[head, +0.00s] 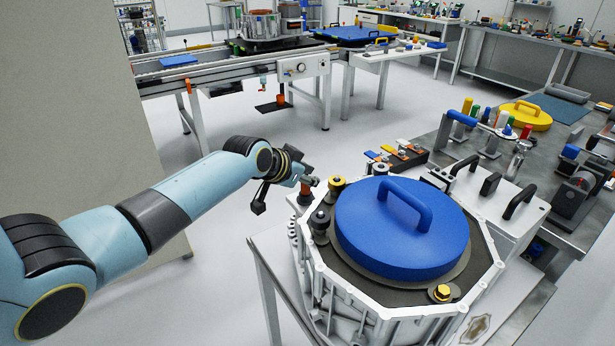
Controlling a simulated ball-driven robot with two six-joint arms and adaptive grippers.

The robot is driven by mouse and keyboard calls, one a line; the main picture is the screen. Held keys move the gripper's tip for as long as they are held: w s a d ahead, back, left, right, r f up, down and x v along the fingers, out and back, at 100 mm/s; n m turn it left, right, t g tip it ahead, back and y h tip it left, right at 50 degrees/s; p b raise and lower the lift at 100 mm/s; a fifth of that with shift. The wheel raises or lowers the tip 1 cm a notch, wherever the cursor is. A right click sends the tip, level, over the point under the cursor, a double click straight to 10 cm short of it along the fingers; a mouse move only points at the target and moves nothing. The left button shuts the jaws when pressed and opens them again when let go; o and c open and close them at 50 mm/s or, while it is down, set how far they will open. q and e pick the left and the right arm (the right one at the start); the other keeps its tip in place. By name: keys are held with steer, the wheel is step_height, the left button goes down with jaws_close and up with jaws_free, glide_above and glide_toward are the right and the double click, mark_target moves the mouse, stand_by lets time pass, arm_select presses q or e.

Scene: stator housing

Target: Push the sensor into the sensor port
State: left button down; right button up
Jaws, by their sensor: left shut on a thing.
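My left gripper (299,180) reaches in from the left to the back left edge of the stator housing (372,312). It is shut on a small orange-brown piece (306,189), which looks like the sensor. The piece is at the housing's rim, beside a gold-topped fitting (337,184). I cannot tell whether it touches the housing or sits in a port. The sensor port cannot be made out. My right gripper is not in view.
A blue round cover with a handle (402,226) covers the housing's top. A dark fitting (320,220) stands on the near left rim and a gold bolt (441,293) at the front. A cluttered bench (573,140) stands at right. The floor at left is clear.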

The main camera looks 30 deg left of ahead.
arm_select(q)
steer(key=shift+s+f, duration=0.1)
steer(key=shift+f, duration=0.05)
steer(key=c, duration=1.6)
jaws_free()
steer(key=o, duration=0.8)
steer(key=shift+r, duration=0.2)
steer(key=shift+p+v, duration=2.05)
steer(key=shift+p, duration=0.45)
steer(key=shift+s, duration=0.1)
